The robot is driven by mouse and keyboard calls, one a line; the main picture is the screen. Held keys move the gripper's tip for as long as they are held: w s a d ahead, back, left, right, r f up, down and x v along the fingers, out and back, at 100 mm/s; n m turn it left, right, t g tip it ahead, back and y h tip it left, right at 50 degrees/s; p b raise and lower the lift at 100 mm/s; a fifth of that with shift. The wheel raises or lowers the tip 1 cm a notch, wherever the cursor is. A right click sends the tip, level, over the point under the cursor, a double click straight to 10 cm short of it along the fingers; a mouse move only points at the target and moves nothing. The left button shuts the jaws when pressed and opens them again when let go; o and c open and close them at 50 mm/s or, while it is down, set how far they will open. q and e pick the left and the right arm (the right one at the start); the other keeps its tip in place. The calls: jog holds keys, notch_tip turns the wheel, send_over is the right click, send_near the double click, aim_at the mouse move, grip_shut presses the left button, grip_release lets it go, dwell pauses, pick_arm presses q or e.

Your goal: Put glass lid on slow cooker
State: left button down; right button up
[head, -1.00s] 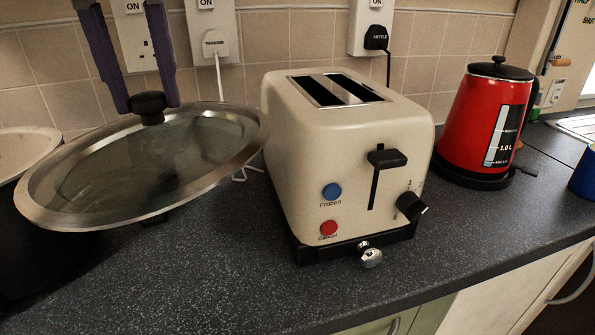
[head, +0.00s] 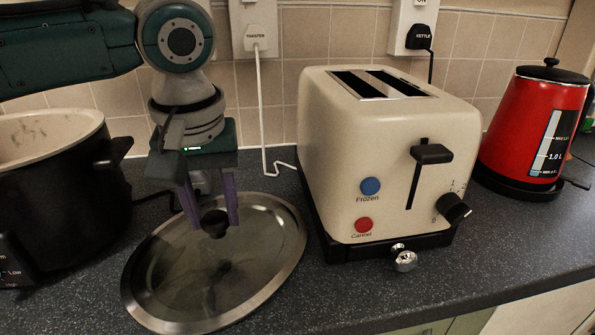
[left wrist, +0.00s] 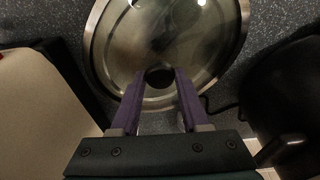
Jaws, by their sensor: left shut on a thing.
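The glass lid (head: 165,275), a clear disc with a metal rim and black knob (head: 214,222), is between the slow cooker and the toaster, low over the counter. Whether its rim touches the counter is unclear. My left gripper (head: 212,212), with purple fingers, is shut on the knob. The left wrist view also shows the lid (left wrist: 168,28) beyond my left gripper (left wrist: 159,79), with the knob between the fingers. The black slow cooker (head: 75,190) stands at the left with its pale inner pot (head: 45,135) uncovered. Its left part is cut off. My right gripper is out of view.
A cream toaster (head: 385,130) stands close to the right of the lid, its white cord running to a wall plug. A red kettle (head: 525,135) is at the far right. The tiled wall (head: 285,110) is behind. Dark counter (head: 350,300) is clear in front of the toaster.

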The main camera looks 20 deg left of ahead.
pick_arm(q)
jog(key=shift+c, duration=2)
grip_release()
